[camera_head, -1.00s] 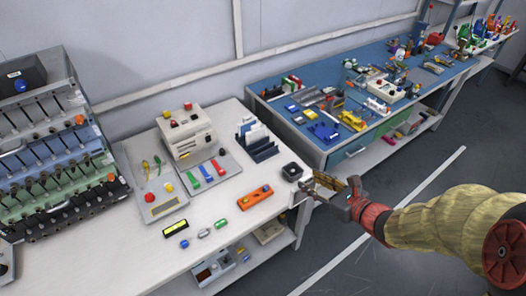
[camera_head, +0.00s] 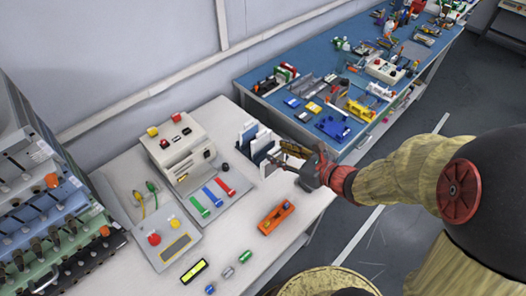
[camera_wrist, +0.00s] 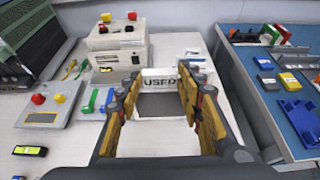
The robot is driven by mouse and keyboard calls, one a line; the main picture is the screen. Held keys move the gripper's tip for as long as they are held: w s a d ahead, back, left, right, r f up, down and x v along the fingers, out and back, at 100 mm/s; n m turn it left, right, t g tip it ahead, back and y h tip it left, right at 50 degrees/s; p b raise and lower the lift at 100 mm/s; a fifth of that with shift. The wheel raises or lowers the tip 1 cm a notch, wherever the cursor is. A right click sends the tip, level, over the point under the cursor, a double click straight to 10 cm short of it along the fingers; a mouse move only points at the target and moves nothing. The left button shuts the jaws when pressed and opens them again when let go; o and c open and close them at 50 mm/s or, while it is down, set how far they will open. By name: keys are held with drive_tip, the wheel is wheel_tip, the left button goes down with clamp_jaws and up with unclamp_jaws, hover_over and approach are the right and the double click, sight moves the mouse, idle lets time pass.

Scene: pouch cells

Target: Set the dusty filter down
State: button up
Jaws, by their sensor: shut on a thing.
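My gripper (camera_head: 283,158) is over the right end of the white bench, just right of the dark blue rack (camera_head: 262,152). In the wrist view its two yellow-padded fingers (camera_wrist: 160,104) stand apart with the dusty filter between them. The filter is hard to make out; a grey square area shows between the fingers. A white strip marked "USED" (camera_wrist: 160,82) lies at the fingertips; I cannot tell whether it belongs to the filter or to a holder beneath. Whether the filter touches anything below is hidden.
Left of the rack are a cream machine (camera_head: 182,150) and a grey plate with green, blue and red strips (camera_head: 212,192). An orange block (camera_head: 276,217) lies on the bench nearer me. The blue workbench (camera_head: 290,125) to the right is crowded. Some white bench surface (camera_head: 240,232) is clear.

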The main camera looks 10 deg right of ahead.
drive_tip(key=w+d+f+b, duration=0.3)
drive_tip(key=w+f+b, duration=0.4)
drive_tip(key=w+f, duration=0.6)
drive_tip(key=shift+w+d, duration=0.3)
drive_tip(key=shift+w, duration=0.1)
drive_tip(key=shift+f, duration=0.15)
drive_tip(key=o, duration=1.1)
drive_tip(key=shift+o, duration=0.7)
